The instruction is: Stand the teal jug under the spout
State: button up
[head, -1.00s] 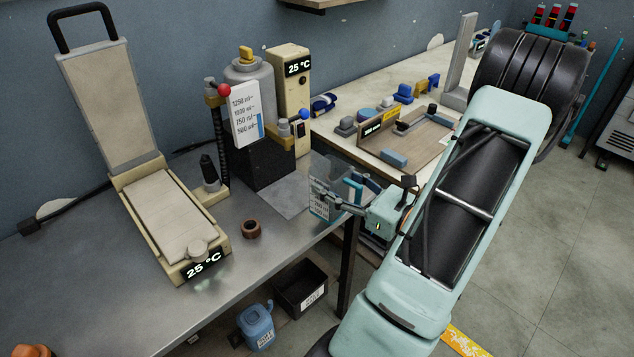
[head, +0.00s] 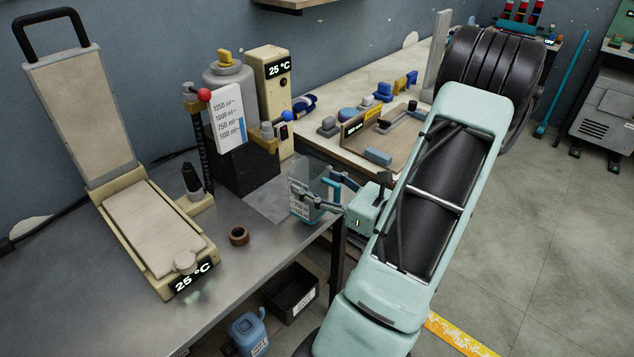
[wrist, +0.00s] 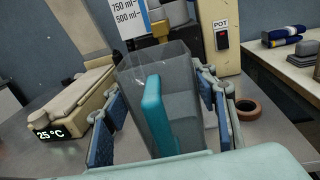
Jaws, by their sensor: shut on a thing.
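The teal jug (head: 301,192) is a clear beaker with a teal handle and printed marks. My gripper (head: 318,195) is shut on it and holds it near the right edge of the metal bench, roughly upright. In the wrist view the jug (wrist: 178,75) sits between the blue finger pads of my gripper (wrist: 158,118), handle towards me. The spout (head: 267,132) is on the dispenser, up and left of the jug in the head view. A bare grey plate (head: 266,203) lies below the spout. The jug's underside and its clearance above the bench are unclear.
A brown ring (head: 239,235) stands on the bench (head: 215,270), left of the plate. A cream hot press (head: 150,235) with its lid raised stands further left. A second table (head: 318,150) with a tray lies behind my gripper. A black bin (head: 291,291) is below.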

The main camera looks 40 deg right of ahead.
aim_at(275, 140)
jog(key=shift+w+a+f, duration=0.1)
jog(key=shift+w+f, duration=0.15)
jog(key=shift+w, duration=0.2)
jog(key=w, duration=1)
jog(key=shift+w+a+f+b, duration=0.3)
jog(key=shift+w+a+b, duration=0.05)
jog(key=shift+w+b, duration=0.1)
jog(key=shift+f+b, duration=0.5)
jog(key=shift+f, duration=0.2)
jog(key=o, duration=1.2)
jog(key=shift+r, duration=0.1)
jog(key=shift+o, duration=0.2)
jog(key=shift+r+p, duration=3.2)
jog(key=shift+r, duration=0.85)
